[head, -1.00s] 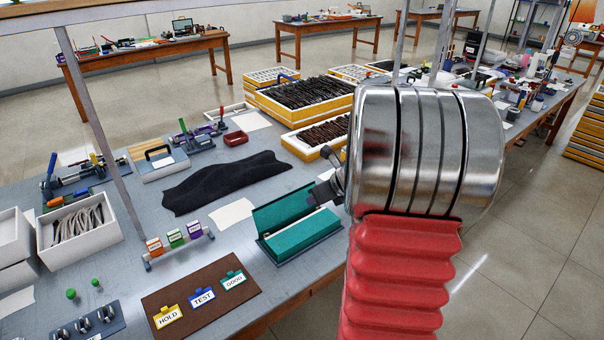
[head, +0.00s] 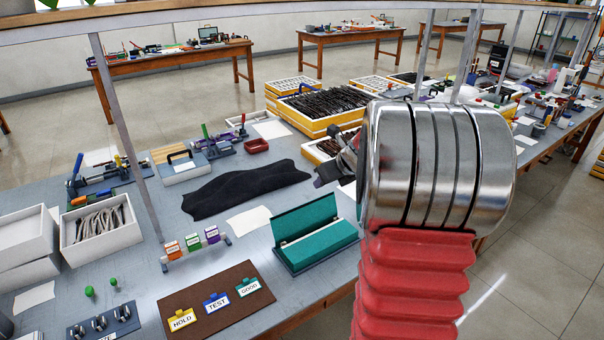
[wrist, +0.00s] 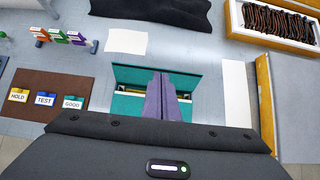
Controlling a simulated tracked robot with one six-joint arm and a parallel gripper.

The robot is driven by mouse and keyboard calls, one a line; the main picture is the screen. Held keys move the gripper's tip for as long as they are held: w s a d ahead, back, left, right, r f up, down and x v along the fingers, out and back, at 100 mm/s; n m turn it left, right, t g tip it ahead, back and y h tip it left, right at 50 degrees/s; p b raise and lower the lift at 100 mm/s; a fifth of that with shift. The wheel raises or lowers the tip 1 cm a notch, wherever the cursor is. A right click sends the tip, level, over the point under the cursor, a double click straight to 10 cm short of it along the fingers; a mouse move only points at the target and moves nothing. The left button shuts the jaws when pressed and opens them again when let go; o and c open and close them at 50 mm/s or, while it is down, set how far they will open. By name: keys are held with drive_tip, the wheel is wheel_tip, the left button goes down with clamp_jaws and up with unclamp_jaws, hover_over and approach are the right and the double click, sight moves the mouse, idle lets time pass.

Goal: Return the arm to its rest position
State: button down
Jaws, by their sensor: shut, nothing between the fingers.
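My arm, with a red bellows sleeve and a large metal joint, fills the right part of the head view. My gripper (head: 330,172) shows only in part there, left of the metal joint. In the wrist view my gripper's purple-grey fingers (wrist: 168,98) are together and empty. They overlap the open teal case (wrist: 127,103) in that picture and hide its middle. The same open case lies on the grey bench in the head view (head: 318,250). Whether the fingers touch the case cannot be told, though in the head view the gripper appears above and apart from it.
A brown mat (head: 232,308) with HOLD, TEST and GOOD tags lies left of the case. A black cloth (head: 245,189) lies behind. Frame trays (head: 296,124) stand further back. A slanted metal post (head: 128,130) rises from the bench. A white box (head: 100,238) sits left.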

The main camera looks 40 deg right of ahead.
idle(0.3)
drive_tip(key=s+a+f+n+g+y, duration=0.1)
drive_tip(key=s+a+n+g, duration=0.1)
drive_tip(key=s+a+n, duration=0.55)
drive_tip(key=s+a+f+n+g, duration=0.15)
drive_tip(key=a+n, duration=0.25)
drive_tip(key=n, duration=0.6)
drive_tip(key=s+a+r+n, duration=0.4)
drive_tip(key=s+a+n, duration=0.3)
drive_tip(key=a+n, duration=0.2)
drive_tip(key=s+a+r+n, duration=0.3)
drive_tip(key=s+a+n, duration=0.5)
drive_tip(key=a, duration=0.6)
drive_tip(key=shift+s+a+r+n+t+h, duration=0.3)
drive_tip(key=shift+r+n+t, duration=0.15)
drive_tip(key=shift+n, duration=0.6)
